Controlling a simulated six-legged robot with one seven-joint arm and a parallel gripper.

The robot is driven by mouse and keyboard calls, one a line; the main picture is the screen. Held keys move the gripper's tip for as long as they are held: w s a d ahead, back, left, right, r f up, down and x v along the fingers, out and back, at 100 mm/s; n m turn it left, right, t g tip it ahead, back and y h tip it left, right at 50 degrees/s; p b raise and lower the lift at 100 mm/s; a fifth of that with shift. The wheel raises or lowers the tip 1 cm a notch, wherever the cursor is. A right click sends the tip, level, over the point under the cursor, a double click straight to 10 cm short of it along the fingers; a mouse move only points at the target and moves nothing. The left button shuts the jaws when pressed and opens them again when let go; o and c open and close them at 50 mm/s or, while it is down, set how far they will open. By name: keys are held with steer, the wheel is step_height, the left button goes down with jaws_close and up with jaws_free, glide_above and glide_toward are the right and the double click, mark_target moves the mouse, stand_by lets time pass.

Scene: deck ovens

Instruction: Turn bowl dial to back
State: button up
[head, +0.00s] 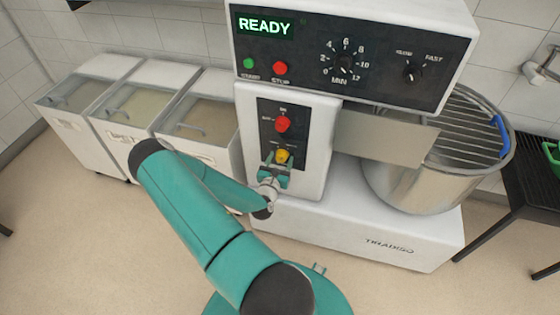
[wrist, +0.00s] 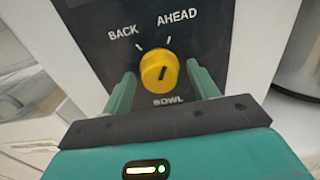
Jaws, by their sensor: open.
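The bowl dial (wrist: 159,70) is a round yellow knob on a black panel, with BACK at its upper left, AHEAD at its upper right and BOWL below it in the wrist view. A dark mark shows on the knob's face; I cannot tell for certain which label it points to. The dial also shows in the head view (head: 283,156), low on the mixer's front panel. My gripper (wrist: 162,82) is open, with one teal finger on each side of the dial. A gap shows beside the knob, and it is not clamped. The gripper also shows in the head view (head: 275,171).
A red knob (head: 283,124) sits just above the yellow dial. The mixer (head: 360,232) has a top panel (head: 350,58) reading READY, and a steel bowl (head: 410,188) at right. Several white bins (head: 75,130) stand at left. The floor in front is clear.

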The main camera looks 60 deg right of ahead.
steer(key=shift+c, duration=0.5)
steer(key=c, duration=0.7)
steer(key=shift+n, duration=0.4)
steer(key=n, duration=1.1)
steer(key=shift+s, duration=0.1)
steer(key=o, duration=0.8)
